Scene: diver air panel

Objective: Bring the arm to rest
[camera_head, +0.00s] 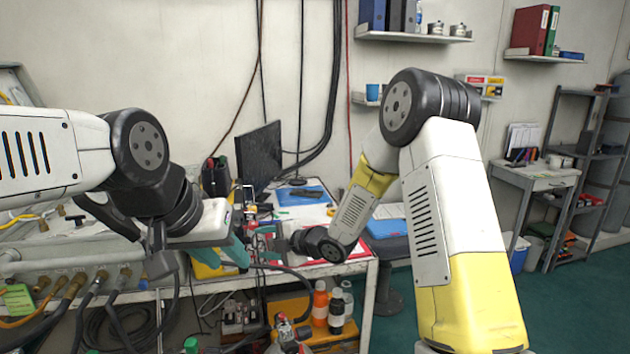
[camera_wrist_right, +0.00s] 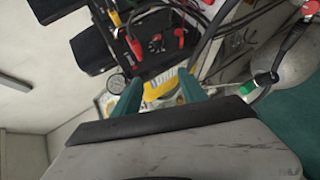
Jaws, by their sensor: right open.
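My left arm comes in from the left in the head view. Its gripper (camera_head: 238,250), with teal fingers, hangs over the near left part of the table; its finger gap is not clear. My right arm bends down from the right, its dark wrist over the table. The right gripper (camera_head: 266,233) points left, close beside the left one and partly lost in clutter. In the right wrist view the right gripper (camera_wrist_right: 160,92) shows two teal fingers spread apart, with nothing clearly held between them. A yellow and white thing (camera_wrist_right: 158,87) shows beyond the gap.
A black monitor (camera_head: 259,155) stands behind the grippers. Valves and hoses (camera_head: 70,285) line the panel at left. Bottles (camera_head: 320,303) stand below the table's front edge. A black unit with red clips (camera_wrist_right: 155,42) shows in the wrist view.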

